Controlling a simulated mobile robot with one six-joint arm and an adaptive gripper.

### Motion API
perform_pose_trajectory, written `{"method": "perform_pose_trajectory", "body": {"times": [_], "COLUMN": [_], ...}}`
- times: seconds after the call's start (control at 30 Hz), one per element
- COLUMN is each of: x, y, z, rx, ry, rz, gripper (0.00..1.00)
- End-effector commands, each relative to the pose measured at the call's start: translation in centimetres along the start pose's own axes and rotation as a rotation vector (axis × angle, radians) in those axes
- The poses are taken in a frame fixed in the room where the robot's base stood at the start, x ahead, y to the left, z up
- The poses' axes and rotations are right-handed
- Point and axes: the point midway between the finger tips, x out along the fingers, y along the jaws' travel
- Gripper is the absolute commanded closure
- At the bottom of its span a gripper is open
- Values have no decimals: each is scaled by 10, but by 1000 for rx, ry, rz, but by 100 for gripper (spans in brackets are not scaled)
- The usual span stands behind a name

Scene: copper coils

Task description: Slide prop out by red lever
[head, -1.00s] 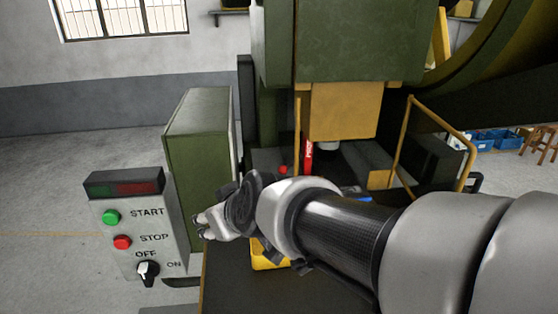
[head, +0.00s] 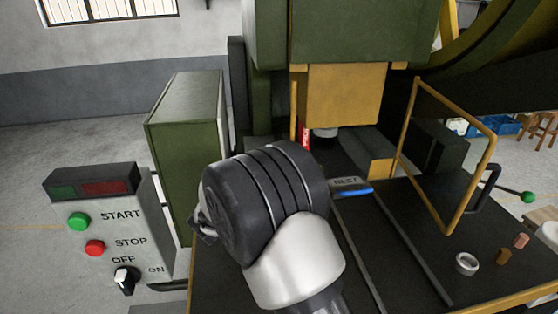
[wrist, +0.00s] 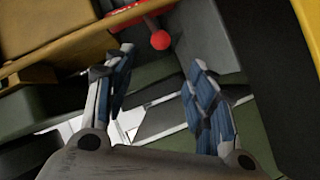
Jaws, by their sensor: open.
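A red upright bar (head: 304,138), apparently the prop, stands under the yellow press block (head: 343,95) in the head view; its lower end is hidden behind my arm. In the wrist view a red ball knob (wrist: 160,40) sits on a short stem beside a red part (wrist: 122,14) at the top, apparently the lever. My gripper (wrist: 160,60) is open, its two blue-padded fingers spread apart below the knob. The knob lies just beyond the fingertips, between their lines, and nothing is held. In the head view my wrist hides the knob and most of the gripper.
A control box (head: 112,225) with start and stop buttons stands at left, beside a green cabinet (head: 188,135). On the dark table (head: 400,255) are rails, a blue-edged nest plate (head: 350,187), a metal ring (head: 466,264) and small cylinders. A yellow guard frame (head: 482,175) rises at right.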

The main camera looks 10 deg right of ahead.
Motion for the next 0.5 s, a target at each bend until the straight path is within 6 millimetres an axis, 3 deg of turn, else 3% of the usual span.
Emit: {"method": "perform_pose_trajectory", "body": {"times": [0.5], "x": [113], "y": [-2], "z": [2], "rx": [4], "ry": [0], "rz": [-1], "gripper": [49]}}
